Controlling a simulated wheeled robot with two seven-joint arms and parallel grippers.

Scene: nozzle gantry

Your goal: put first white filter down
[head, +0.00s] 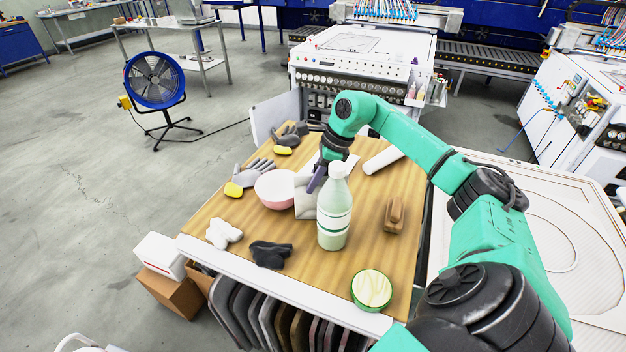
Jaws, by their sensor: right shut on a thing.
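My right gripper (318,178) reaches in from the right, over the middle of the wooden table, and points down behind the bottle. It is shut on a pale white filter (304,198), a blocky piece between the pink bowl and the bottle. The bottle hides part of the filter, and I cannot tell whether its bottom touches the table. A white cylinder (383,160) lies on the table to the right, behind the bottle. My left gripper is not in view.
The wooden table (300,247) holds a tall bottle (334,215), a pink bowl (274,188), a brown brush (394,215), a green-rimmed round container (371,289), and several gloves, including a black one (270,254) and a white one (223,233). Bare wood shows right of the bottle.

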